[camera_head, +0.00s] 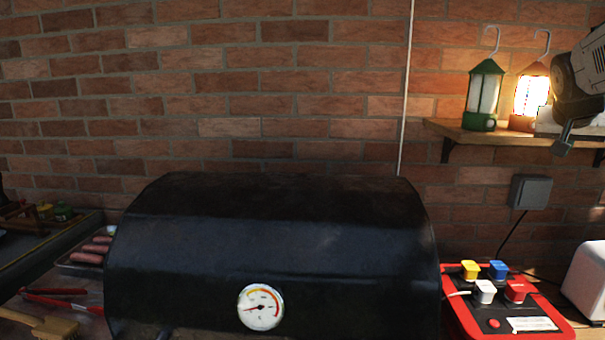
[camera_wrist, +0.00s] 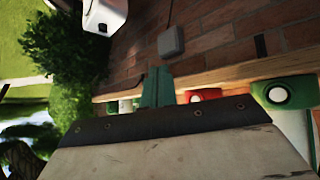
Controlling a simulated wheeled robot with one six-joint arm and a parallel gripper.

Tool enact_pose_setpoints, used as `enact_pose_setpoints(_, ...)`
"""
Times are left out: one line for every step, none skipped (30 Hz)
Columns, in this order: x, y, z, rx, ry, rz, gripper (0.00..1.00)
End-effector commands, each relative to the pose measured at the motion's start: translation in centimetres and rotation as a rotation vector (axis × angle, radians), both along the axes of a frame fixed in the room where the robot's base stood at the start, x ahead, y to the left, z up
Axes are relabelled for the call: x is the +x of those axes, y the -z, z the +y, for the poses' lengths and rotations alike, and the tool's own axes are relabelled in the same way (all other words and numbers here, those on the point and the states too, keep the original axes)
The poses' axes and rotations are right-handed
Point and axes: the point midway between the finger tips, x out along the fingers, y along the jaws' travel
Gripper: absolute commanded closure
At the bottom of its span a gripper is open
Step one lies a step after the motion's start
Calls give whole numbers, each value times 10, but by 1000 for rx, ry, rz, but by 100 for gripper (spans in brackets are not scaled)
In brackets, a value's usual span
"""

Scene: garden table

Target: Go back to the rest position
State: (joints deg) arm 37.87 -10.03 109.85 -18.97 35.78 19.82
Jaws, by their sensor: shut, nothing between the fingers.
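My gripper (camera_head: 564,138) hangs at the right edge of the head view, at the shelf's height and just right of the lit lantern. In the wrist view, its slim teal fingers (camera_wrist: 155,87) are together with nothing between them. The orange lantern (camera_head: 531,92) glows on the wall shelf (camera_head: 455,130). The green lantern (camera_head: 483,95) stands unlit to its left.
A closed black grill (camera_head: 270,220) with a dial fills the middle front. A red power strip (camera_head: 470,318) with several coloured plugs lies right of it, beside a white box (camera_head: 588,280). A grey wall socket (camera_head: 531,191) is below the shelf. Sausages and tongs lie at left.

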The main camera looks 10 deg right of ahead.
Motion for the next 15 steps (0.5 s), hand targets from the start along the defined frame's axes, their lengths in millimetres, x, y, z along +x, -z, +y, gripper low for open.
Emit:
enact_pose_setpoints(-14, 22, 14, 47, -8, 65, 100)
enact_pose_setpoints(-22, 35, 28, 76, -25, 106, 100)
enact_pose_setpoints(-33, 51, 50, 117, -53, 162, 100)
enact_pose_setpoints(-40, 62, 70, 147, -80, 201, 100)
enact_pose_setpoints(-49, 72, 89, 176, -109, 239, 100)
enact_pose_setpoints(-60, 85, 115, 212, -151, 288, 100)
enact_pose_setpoints(-69, 94, 135, 237, -184, 323, 100)
enact_pose_setpoints(-79, 103, 155, 260, -220, 358, 100)
enact_pose_setpoints(-92, 114, 180, 290, -268, 401, 100)
enact_pose_setpoints(-103, 122, 200, 312, -307, 432, 100)
enact_pose_setpoints(-114, 130, 218, 331, -346, 464, 100)
enact_pose_setpoints(-130, 140, 243, 356, -400, 504, 100)
enact_pose_setpoints(-143, 147, 260, 372, -443, 534, 100)
enact_pose_setpoints(-155, 154, 277, 386, -485, 560, 100)
enact_pose_setpoints(-172, 163, 298, 402, -544, 594, 100)
